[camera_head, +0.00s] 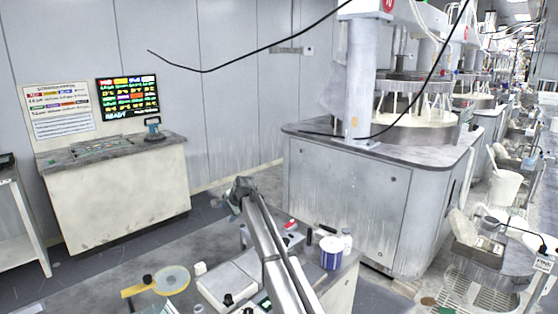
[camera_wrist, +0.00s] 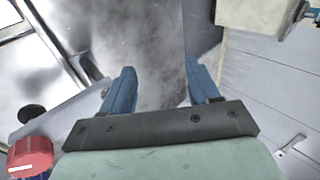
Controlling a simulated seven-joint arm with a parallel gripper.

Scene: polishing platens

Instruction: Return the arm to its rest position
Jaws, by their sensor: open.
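My gripper (camera_wrist: 160,92) shows in the wrist view with its two blue fingers spread wide apart and nothing between them. Past the fingers is a grey, worn surface. In the head view my arm (camera_head: 268,245) reaches up from the bottom edge over the bench (camera_head: 205,250). Its end is raised near the middle of the picture, and the fingers are too small there to make out. It appears to hold nothing.
On the bench are a blue-and-white tub (camera_head: 331,253), a white bottle (camera_head: 346,240), a round disc on a yellow holder (camera_head: 171,280) and a scale-like box (camera_head: 230,284). A control console (camera_head: 118,190) stands at left, a large polishing machine (camera_head: 345,205) at right.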

